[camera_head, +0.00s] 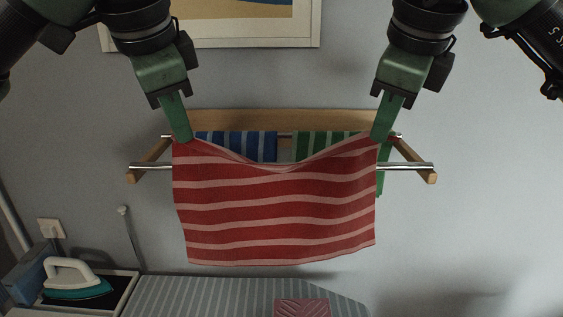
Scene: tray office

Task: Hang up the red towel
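The red towel (278,215) with pale pink stripes hangs spread out between my two grippers, its top edge sagging in the middle. My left gripper (184,138) is shut on its upper left corner. My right gripper (379,138) is shut on its upper right corner. The towel is in front of the wall rack and covers the middle of the rack's front chrome bar (404,167). Whether it touches the bar cannot be told. The rack has a wooden back board (285,119) and wooden side arms.
A blue striped towel (240,144) and a green striped towel (322,146) hang on the rack's rear bar. Below are a striped ironing board (200,298) with a pink patterned item (301,307), and an iron (75,279) at the left. A framed picture (215,38) hangs above.

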